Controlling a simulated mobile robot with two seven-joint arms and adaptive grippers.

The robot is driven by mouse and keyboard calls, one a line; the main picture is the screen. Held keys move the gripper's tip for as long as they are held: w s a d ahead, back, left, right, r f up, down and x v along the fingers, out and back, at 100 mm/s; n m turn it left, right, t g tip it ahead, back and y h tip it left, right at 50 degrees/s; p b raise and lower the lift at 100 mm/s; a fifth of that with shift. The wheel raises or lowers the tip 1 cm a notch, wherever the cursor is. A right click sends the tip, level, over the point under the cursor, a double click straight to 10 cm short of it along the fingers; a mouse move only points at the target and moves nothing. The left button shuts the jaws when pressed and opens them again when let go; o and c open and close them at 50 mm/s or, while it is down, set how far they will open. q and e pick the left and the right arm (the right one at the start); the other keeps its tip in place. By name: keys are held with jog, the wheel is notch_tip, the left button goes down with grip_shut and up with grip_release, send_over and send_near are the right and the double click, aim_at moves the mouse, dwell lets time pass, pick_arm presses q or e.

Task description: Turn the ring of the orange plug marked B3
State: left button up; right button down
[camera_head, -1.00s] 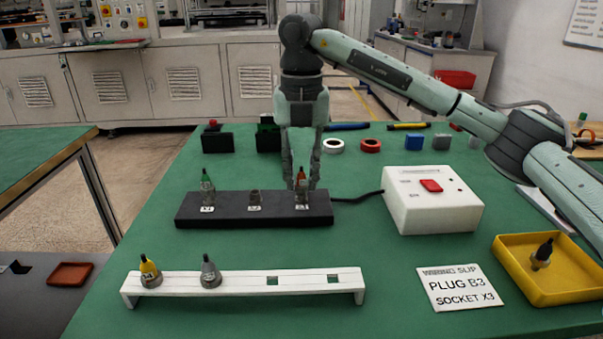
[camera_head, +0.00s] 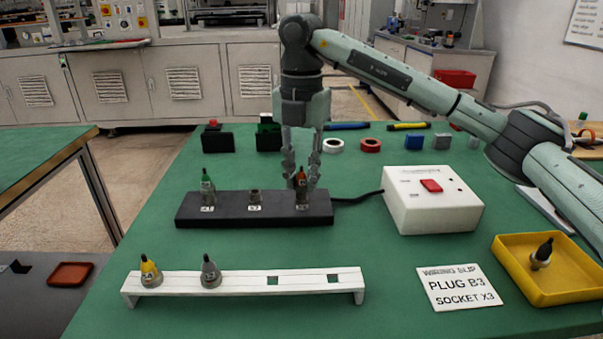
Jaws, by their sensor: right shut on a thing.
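The orange plug (camera_head: 301,177) stands upright in the rightmost socket, marked X3, of the black socket block (camera_head: 230,212). Any B3 mark on it is too small to read. My right gripper (camera_head: 302,183) points straight down and is shut on the orange plug, its fingers on either side. The fingers partly hide the plug's ring. A green plug (camera_head: 207,186) stands in the leftmost socket, and the middle socket (camera_head: 254,197) is empty. A white slip (camera_head: 460,287) reads plug B3, socket X3. My left gripper is not in view.
A white box with a red switch (camera_head: 432,212) stands right of the block. A yellow tray (camera_head: 550,285) holds a black plug (camera_head: 542,253). Tape rolls and small blocks lie behind.

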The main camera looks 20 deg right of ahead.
jog(key=c, duration=1.3)
grip_release()
jog(key=shift+r, duration=0.1)
notch_tip(320, 180, up, 12)
